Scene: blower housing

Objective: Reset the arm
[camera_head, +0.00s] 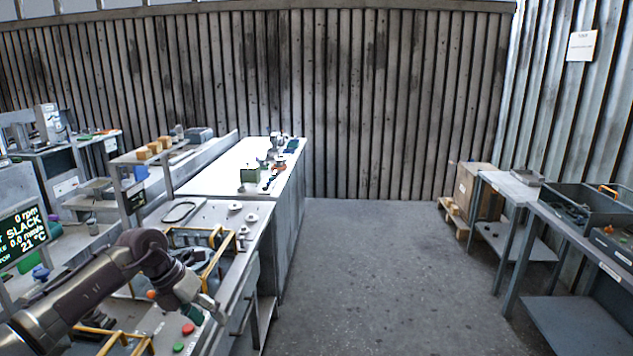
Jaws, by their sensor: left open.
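My left arm comes in from the lower left and reaches over the near workbench (213,214). Its gripper (217,312) points down and to the right, near the bench's front edge. It is open, and I see nothing held between its fingers. A red button (188,329) and a green button (178,347) are on the bench just below and left of the gripper. My right gripper is not in view.
Yellow rails (216,262) stand on the bench beside my arm. A screen (22,236) is at the left. A white bench (215,178) with small parts lies farther back. Dark bins (570,192) sit on a right-hand table. The floor (390,275) between is clear.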

